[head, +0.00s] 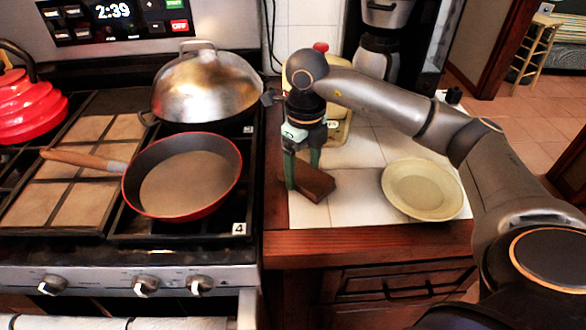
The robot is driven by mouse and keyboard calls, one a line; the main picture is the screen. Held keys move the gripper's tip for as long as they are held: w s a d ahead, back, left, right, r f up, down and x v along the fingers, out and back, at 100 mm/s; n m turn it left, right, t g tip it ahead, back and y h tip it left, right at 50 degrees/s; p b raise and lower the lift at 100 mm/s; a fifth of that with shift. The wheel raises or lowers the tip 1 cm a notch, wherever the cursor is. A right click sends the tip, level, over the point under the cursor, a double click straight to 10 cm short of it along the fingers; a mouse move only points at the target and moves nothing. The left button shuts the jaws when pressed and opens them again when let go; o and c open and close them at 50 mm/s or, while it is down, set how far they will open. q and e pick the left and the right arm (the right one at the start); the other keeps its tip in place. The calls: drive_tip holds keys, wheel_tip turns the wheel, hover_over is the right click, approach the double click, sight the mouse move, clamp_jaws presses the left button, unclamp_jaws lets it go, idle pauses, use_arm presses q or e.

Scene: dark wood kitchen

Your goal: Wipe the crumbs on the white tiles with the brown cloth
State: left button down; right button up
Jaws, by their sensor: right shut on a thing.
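The brown cloth (316,182) looks like a small dark brown block on the white tiles (311,214), close to the counter's left edge. My right gripper (302,185) comes down from above and is shut on the cloth, its fingers pointing down at the tile surface. I cannot tell whether the cloth presses on the tiles or hangs just above them. No crumbs can be made out on the tiles; they are too small to see or hidden by the cloth and gripper. My left gripper is not in view.
A pale yellow plate (424,189) lies on the tiles to the right. A yellowish container (337,128) and a coffee maker (378,50) stand behind. The stove on the left holds a red-rimmed pan (184,178), a domed metal lid (207,88) and a red kettle (30,105).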

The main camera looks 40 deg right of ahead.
sight(323, 173)
drive_tip(key=shift+s+d+f+b, duration=0.1)
drive_tip(key=shift+s+d, duration=0.25)
drive_tip(key=shift+d, duration=0.25)
drive_tip(key=shift+s+d+b, duration=0.15)
drive_tip(key=shift+s+d, duration=0.25)
drive_tip(key=shift+d, duration=0.15)
drive_tip(key=shift+s+d+f+b, duration=0.1)
drive_tip(key=shift+s+d, duration=0.25)
drive_tip(key=shift+d, duration=0.25)
drive_tip(key=shift+s+d+r+b, duration=0.15)
drive_tip(key=shift+s+d, duration=0.2)
drive_tip(key=shift+d, duration=0.2)
drive_tip(key=shift+s+d+b, duration=0.15)
drive_tip(key=shift+s+d, duration=0.2)
drive_tip(key=shift+d, duration=0.25)
drive_tip(key=shift+s+d+r+b, duration=0.15)
drive_tip(key=shift+s+d, duration=0.2)
drive_tip(key=shift+d, duration=0.2)
drive_tip(key=shift+f, duration=0.25)
